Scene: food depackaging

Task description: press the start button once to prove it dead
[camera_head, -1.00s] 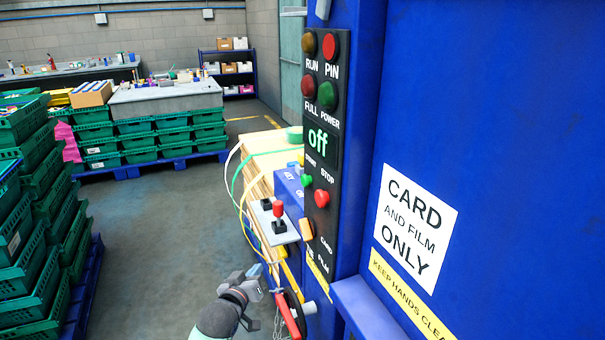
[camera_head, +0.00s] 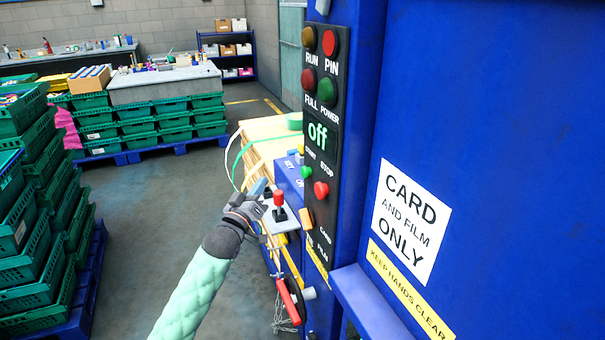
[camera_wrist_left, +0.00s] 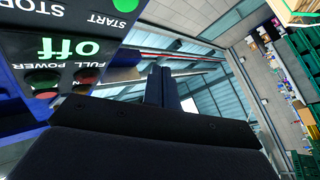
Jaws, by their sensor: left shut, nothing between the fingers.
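The start button (camera_head: 306,172) is a small green button on the black control panel, under the START label. The red stop button (camera_head: 321,189) sits to its lower right. The display (camera_head: 317,135) above them reads "off" in green. My left gripper (camera_head: 260,187) is shut and empty, to the left of the panel and a little below the start button, apart from it. In the left wrist view, the start button (camera_wrist_left: 125,4) shows at the top edge, and my shut fingers (camera_wrist_left: 162,88) point up beside the panel. My right gripper is in neither view.
A red-knobbed lever (camera_head: 279,200) on a grey plate stands close by my left gripper. The blue machine wall (camera_head: 480,120) fills the right. Green crates (camera_head: 30,240) are stacked at the left; the floor between is clear.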

